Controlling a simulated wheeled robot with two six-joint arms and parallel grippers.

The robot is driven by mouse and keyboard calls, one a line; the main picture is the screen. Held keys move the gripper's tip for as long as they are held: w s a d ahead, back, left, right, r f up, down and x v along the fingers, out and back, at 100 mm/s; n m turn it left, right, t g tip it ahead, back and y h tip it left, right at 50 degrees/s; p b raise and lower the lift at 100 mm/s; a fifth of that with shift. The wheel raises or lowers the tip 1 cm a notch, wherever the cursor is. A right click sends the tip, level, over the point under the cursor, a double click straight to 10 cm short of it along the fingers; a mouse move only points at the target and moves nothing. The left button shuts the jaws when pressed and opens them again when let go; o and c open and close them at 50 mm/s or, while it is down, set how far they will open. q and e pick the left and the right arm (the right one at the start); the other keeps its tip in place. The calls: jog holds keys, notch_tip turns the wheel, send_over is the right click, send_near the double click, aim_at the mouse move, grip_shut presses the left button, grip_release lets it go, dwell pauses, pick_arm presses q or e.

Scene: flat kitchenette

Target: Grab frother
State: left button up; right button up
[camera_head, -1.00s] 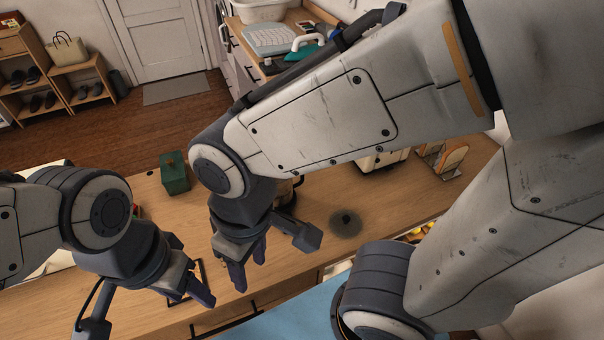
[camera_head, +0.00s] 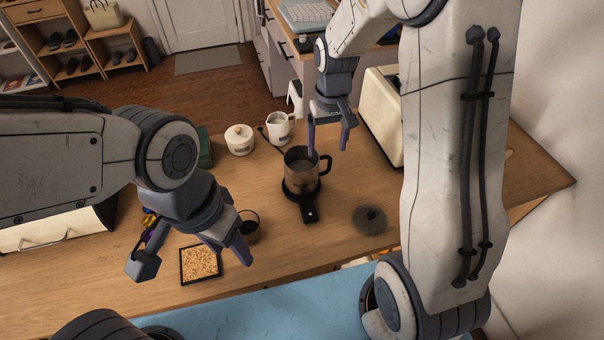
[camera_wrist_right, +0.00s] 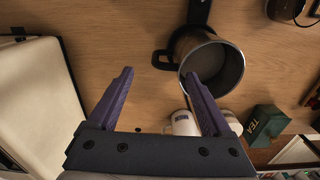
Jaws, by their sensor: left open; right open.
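The frother, a dark metallic jug (camera_head: 297,174) with a black handle, stands upright on a black base (camera_head: 309,213) mid-counter. In the right wrist view the open-topped jug (camera_wrist_right: 228,66) shows right of centre, its handle pointing left. My right gripper (camera_head: 328,150) is open and empty, pointing down behind and above the handle. In the right wrist view the gripper (camera_wrist_right: 158,75) has its fingers spread, the handle lying roughly between the tips. I cannot tell whether anything touches. My left gripper (camera_head: 229,252) is open and empty near a small cup, left of the frother.
A round dark lid (camera_head: 369,219) lies to the right of the frother. A white lidded pot (camera_head: 239,139) and white jug (camera_head: 280,128) stand behind it. A cream appliance (camera_head: 383,122) is at right. A framed tile (camera_head: 201,263) and small cup (camera_head: 249,228) are at left.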

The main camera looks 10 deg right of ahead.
aim_at(324, 172)
jog(key=f, duration=0.2)
jog(key=f+p, duration=0.1)
jog(key=f, duration=0.1)
jog(key=s+f+p, duration=0.1)
jog(key=f, duration=0.2)
jog(key=shift+a, duration=0.3)
jog(key=shift+w+f, duration=0.1)
jog(key=shift+f, duration=0.5)
grip_shut()
